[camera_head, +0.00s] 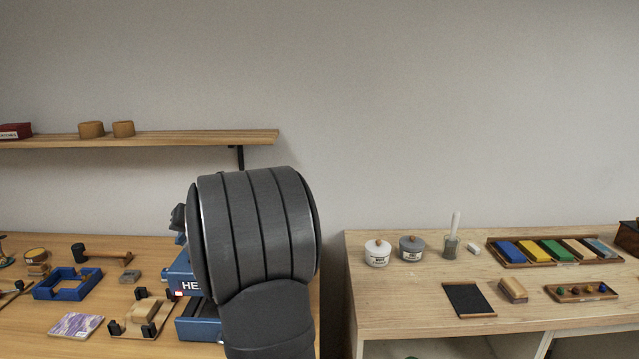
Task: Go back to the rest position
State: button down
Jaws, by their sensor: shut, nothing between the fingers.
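My arm (258,240) fills the middle of the camera_head view as a large dark grey ribbed link. It rises from the bottom edge and hides the right part of the left table. My gripper is not to be seen. A small dark shape (178,217) shows at the left edge of my arm, and I cannot tell what it is.
The left table (40,330) bears a blue tray (50,291), a mallet (100,253) and blue boxes (183,287) partly behind my arm. The right table (400,300) bears two jars and a rack of coloured blocks. A wooden shelf (200,138) hangs above the left table.

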notch_tip(320, 180, up, 8)
jog(key=shift+f, duration=0.2)
jog(key=c, duration=1.5)
grip_release()
jog(key=shift+w+r, duration=0.1)
jog(key=o, duration=0.4)
jog(key=shift+w+d+r+g+h, duration=0.15)
jog(key=shift+w+d+g+h, duration=0.1)
jog(key=shift+g+h, duration=0.15)
jog(key=o, duration=1.1)
jog(key=d+h, duration=0.1)
jog(key=w+d+r+g+h, duration=0.1)
jog(key=d+r+m+h, duration=0.1)
jog(key=d, duration=0.1)
jog(key=shift+w+g+h, duration=0.25)
jog(key=shift+g+h, duration=0.15)
jog(key=shift+c, duration=0.2)
jog(key=shift+o, duration=0.2)
jog(key=d+r+m+g+h, duration=0.1)
jog(key=d+r+m+h, duration=0.2)
jog(key=d, duration=0.3)
jog(key=shift+h, duration=0.4)
notch_tip(320, 180, down, 10)
jog(key=shift+d, duration=0.15)
jog(key=shift+r, duration=0.1)
